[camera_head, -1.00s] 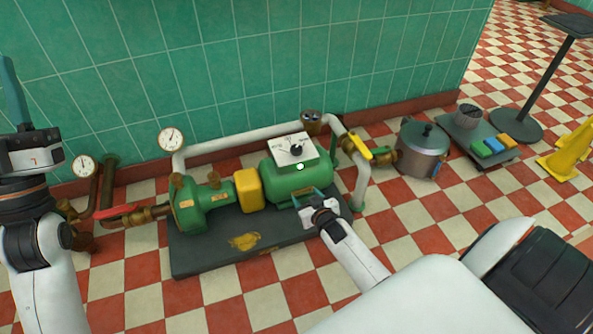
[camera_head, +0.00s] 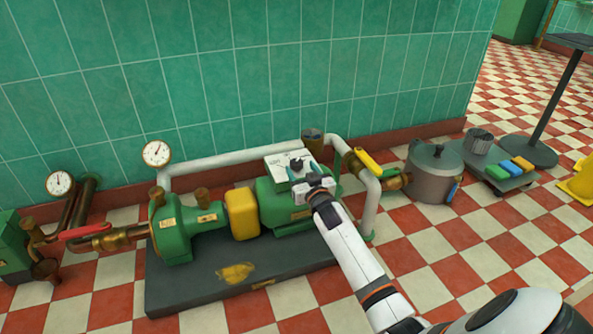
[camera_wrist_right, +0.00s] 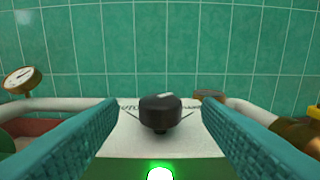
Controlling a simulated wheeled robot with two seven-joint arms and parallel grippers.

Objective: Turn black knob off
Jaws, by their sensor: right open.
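The black knob (camera_head: 296,164) stands on the white panel (camera_head: 275,165) on top of the green pump motor. In the right wrist view the knob (camera_wrist_right: 160,113) sits in the middle, with a pale mark on its top. My right gripper (camera_head: 305,178) is just on the near side of the knob, partly covering the panel. Its two teal fingers are open, one on each side of the knob in the wrist view, with gaps between. A lit green lamp (camera_wrist_right: 160,174) shows below the knob in the wrist view. My left gripper is out of view.
The pump stands on a dark base (camera_head: 240,285). A white pipe (camera_head: 225,158) runs behind it, with a yellow-handled valve (camera_head: 368,159) at right. A red-handled valve (camera_head: 90,231) and gauges are at left. A metal pot (camera_head: 433,175) stands right of the pump.

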